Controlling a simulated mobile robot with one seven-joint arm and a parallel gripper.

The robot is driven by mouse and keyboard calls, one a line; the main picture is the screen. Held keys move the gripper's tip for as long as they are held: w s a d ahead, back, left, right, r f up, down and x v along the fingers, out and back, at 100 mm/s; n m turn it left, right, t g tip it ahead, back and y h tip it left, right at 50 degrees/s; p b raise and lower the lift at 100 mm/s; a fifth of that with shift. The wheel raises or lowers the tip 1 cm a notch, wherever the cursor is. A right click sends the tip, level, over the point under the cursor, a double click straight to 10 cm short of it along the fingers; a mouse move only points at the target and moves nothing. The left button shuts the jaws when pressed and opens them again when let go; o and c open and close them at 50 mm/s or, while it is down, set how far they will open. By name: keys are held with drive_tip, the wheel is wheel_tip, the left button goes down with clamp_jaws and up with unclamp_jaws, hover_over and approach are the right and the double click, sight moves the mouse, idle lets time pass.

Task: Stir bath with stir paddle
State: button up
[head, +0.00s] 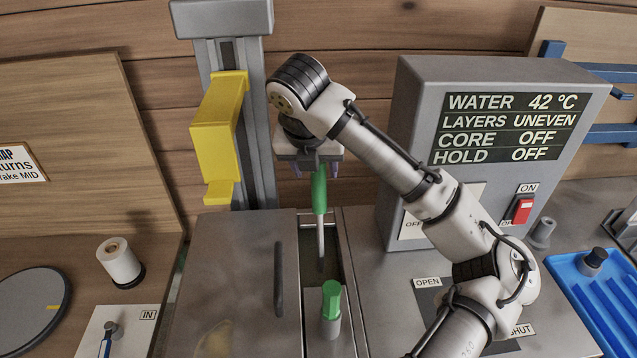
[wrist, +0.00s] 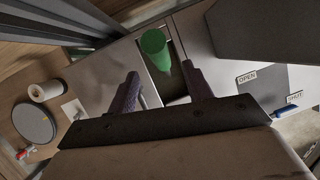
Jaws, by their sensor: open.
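The stir paddle has a green handle (head: 320,188) and a thin grey shaft (head: 321,240). It stands nearly upright with its lower end in the narrow opening of the bath (head: 333,262). My gripper (head: 316,170) is open just above and around the top of the handle in the head view. In the wrist view, a green handle (wrist: 154,48) shows close to the open fingers of my gripper (wrist: 161,76), apart from them. The paddle's lower end is hidden in the dark opening. A metal lid (head: 232,290) with a dark bar handle covers the left part of the bath.
A green-topped post (head: 331,305) stands in front of the opening. A yellow bracket (head: 215,140) on a grey column is behind. The control box (head: 480,150) reads water 42 °C, layers uneven, core off, hold off. A blue tray (head: 585,300) is at right, a white roll (head: 118,262) at left.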

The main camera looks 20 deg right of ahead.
sight(318, 180)
drive_tip(key=p+x, duration=0.1)
drive_tip(key=x, duration=0.6)
drive_tip(key=shift+w+d+f, duration=0.1)
drive_tip(key=shift+w+f, duration=0.05)
drive_tip(key=shift+f, duration=0.25)
clamp_jaws()
